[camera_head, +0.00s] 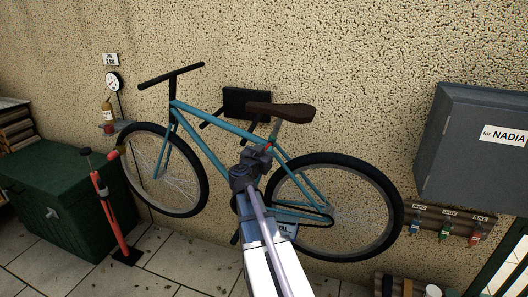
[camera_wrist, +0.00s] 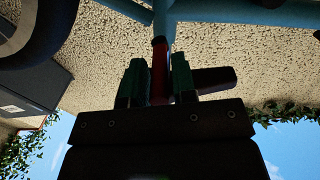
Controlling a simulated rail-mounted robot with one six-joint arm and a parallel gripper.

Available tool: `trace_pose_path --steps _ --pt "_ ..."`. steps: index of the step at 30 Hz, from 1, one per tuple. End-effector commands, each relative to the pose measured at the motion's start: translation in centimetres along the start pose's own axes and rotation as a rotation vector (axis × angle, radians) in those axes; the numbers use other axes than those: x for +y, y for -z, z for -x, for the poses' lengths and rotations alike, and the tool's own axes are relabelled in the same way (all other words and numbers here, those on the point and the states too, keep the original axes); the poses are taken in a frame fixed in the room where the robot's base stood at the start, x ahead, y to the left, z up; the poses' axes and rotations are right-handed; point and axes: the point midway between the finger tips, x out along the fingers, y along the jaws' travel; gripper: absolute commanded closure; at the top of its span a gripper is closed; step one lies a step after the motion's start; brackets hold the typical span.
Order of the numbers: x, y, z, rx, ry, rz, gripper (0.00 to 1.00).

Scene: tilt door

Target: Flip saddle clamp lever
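The saddle clamp lever, a small red piece, shows in the wrist view (camera_wrist: 159,62) as a narrow red strip between my gripper's two green fingers (camera_wrist: 160,80). The fingers stand close on either side of it; I cannot tell whether they press on it. In the head view my gripper (camera_head: 265,152) is at the top of the seat tube, just below the brown saddle (camera_head: 280,111). A tiny bit of red shows at the gripper there, and the clamp is mostly hidden. The teal bicycle (camera_head: 212,122) stands against the wall, behind my arm.
A grey cabinet (camera_head: 459,145) labelled NADIA hangs at the right, above a key rack (camera_head: 427,212). A green chest (camera_head: 65,215) and a red floor pump (camera_head: 112,205) stand at the left. The teal frame tube (camera_wrist: 230,10) crosses the wrist view's top.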

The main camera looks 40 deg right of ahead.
Motion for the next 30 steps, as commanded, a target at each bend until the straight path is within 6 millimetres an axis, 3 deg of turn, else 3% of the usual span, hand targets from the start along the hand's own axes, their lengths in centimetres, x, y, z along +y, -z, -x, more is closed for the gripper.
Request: trace_pose_path --steps 5,14,24,30 --pt "0.0 0.0 0.0 0.0 0.001 0.0 0.58" --pt "0.0 0.0 0.7 0.0 0.002 0.0 0.58" --pt "0.2 0.0 8.5 -0.001 0.003 0.0 0.58" --pt "0.0 0.0 10.8 0.0 0.002 0.0 0.58"
